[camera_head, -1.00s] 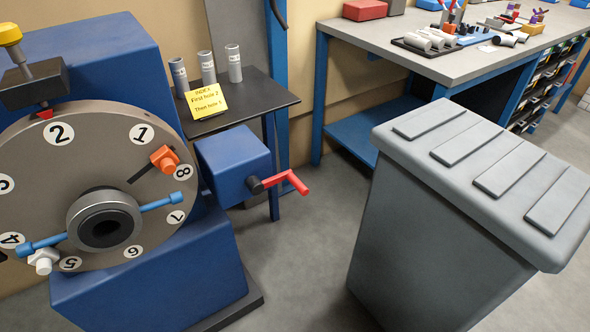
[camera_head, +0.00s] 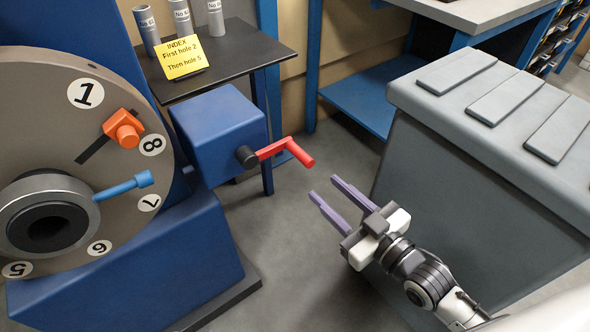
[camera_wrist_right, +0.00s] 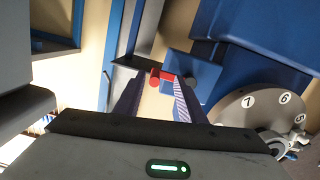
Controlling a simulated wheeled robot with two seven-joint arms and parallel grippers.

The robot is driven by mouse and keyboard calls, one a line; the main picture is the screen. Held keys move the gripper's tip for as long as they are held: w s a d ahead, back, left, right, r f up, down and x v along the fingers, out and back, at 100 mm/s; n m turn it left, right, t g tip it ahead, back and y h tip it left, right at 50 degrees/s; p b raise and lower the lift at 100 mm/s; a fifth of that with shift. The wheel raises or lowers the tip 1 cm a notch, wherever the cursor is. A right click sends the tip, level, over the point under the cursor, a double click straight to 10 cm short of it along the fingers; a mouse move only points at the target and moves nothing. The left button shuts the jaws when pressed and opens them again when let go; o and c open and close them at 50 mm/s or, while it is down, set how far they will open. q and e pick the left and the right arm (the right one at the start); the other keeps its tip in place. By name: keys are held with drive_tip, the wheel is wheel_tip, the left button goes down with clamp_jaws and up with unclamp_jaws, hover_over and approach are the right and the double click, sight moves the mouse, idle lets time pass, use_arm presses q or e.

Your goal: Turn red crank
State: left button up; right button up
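The red crank (camera_head: 289,149) sticks out to the right from a black hub on the blue gearbox (camera_head: 220,132) beside the numbered dial. Its arm runs right and its handle end bends down to the right. My right gripper (camera_head: 332,188) is open and empty, a short way below and right of the crank handle, not touching it. In the right wrist view the red crank (camera_wrist_right: 160,77) shows between the tips of my two fingers, farther off. My left gripper is not in view.
The large numbered dial (camera_head: 118,185) with an orange block and blue rod stands at left. A grey lidded bin (camera_head: 450,160) stands close to my right arm. A black table (camera_head: 225,62) holds a yellow index sign (camera_head: 185,58) and several grey cylinders.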

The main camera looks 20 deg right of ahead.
sight(300, 155)
drive_tip(key=shift+n+t+y, duration=0.3)
drive_tip(key=shift+t, duration=0.2)
drive_tip(key=x, duration=0.3)
drive_tip(key=r+b+x, duration=0.1)
drive_tip(key=x, duration=0.7)
drive_tip(key=shift+w+d+r+b, duration=0.25)
drive_tip(key=shift+r+b, duration=0.05)
drive_tip(key=shift+r, duration=0.1)
clamp_jaws()
